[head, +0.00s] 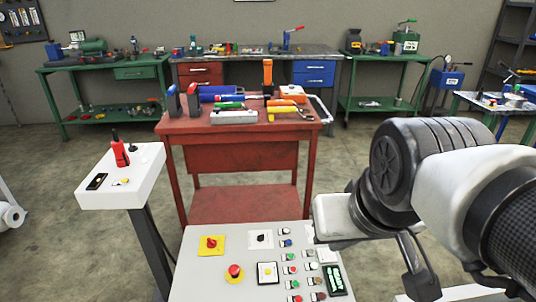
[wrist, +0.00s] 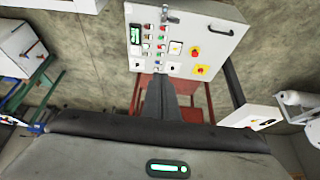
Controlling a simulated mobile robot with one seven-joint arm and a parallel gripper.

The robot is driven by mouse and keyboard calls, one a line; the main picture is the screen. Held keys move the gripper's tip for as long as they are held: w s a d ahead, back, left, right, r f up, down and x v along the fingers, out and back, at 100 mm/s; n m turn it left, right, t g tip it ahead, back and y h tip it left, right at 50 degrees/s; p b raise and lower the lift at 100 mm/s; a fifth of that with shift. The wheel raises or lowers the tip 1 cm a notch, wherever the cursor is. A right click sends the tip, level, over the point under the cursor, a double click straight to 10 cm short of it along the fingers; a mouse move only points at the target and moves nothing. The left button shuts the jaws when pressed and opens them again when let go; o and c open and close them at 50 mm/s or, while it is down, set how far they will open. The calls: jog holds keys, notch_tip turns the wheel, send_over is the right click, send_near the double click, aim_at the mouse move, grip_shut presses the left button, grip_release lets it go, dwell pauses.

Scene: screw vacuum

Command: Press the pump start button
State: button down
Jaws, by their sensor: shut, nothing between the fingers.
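The control panel (head: 200,280) is a light grey sloped box at the bottom of the head view. It carries rows of small red, green, white and blue buttons (head: 292,269), and I cannot read which one is pump start. The panel (wrist: 215,20) also shows at the top of the wrist view, upside down, with its button rows (wrist: 161,42). My gripper (wrist: 161,78) is shut and empty, its dark fingers pointing up toward the panel's button side in the wrist view. I cannot tell whether the tips touch anything. In the head view my arm hides the area right of the panel.
The panel also has a red knob on a yellow plate (head: 211,243) and a red mushroom button (head: 235,272). A white pedestal box (head: 120,185) with a red lever stands left. A red workbench (head: 240,130) with tools stands behind. Open floor lies between them.

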jog(key=w+a+m+t+y+p, duration=0.1)
jog(key=w+a, duration=0.2)
jog(key=w, duration=0.3)
jog(key=w+a+f+m+p, duration=0.1)
jog(key=w+a, duration=0.1)
jog(key=w, duration=0.4)
jog(key=w+a+m+t+y+p, duration=0.1)
jog(key=w+a, duration=0.2)
jog(key=w, duration=0.3)
jog(key=w+f+m+t+h+p, duration=0.1)
jog(key=w+f+m+p, duration=0.1)
jog(key=w+f+m, duration=0.85)
jog(key=s+d+f+m+g+h+p, duration=0.1)
jog(key=s+d+f+m+g+h, duration=0.1)
jog(key=f, duration=1.1)
jog(key=s+d+f+m+g+h+p, duration=0.2)
jog(key=d+f+m+h, duration=0.2)
jog(key=f, duration=0.9)
jog(key=shift+d+h, duration=0.5)
jog(key=shift+d, duration=0.15)
